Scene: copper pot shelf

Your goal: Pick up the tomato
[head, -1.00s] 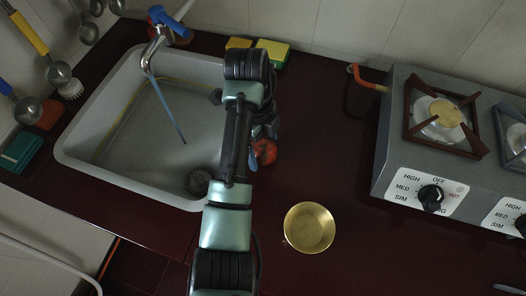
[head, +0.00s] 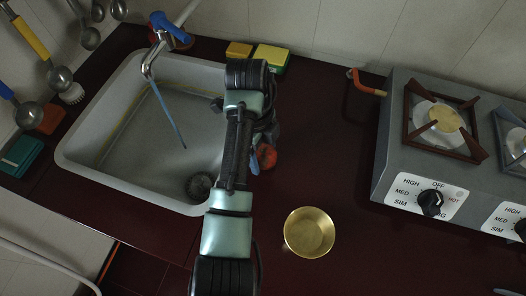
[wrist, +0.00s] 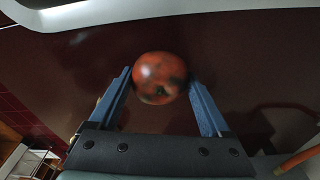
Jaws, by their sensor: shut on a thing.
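The tomato (head: 267,157) is round and red with dark patches. In the head view it shows just right of my arm, beside the sink, and is partly hidden by the arm. In the wrist view the tomato (wrist: 160,77) sits between the tips of the two blue fingers. My gripper (wrist: 161,80) is shut on it, one finger at each side. In the head view the gripper is mostly hidden behind my arm. I cannot tell whether the tomato touches the counter.
A sink (head: 75,160) with a tap (head: 160,40) lies left of my arm. A brass pot (head: 309,232) stands on the dark counter (head: 335,150) to the right. A grey stove (head: 395,150) stands further right. Sponges (head: 271,58) lie behind. The counter between arm and stove is mostly clear.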

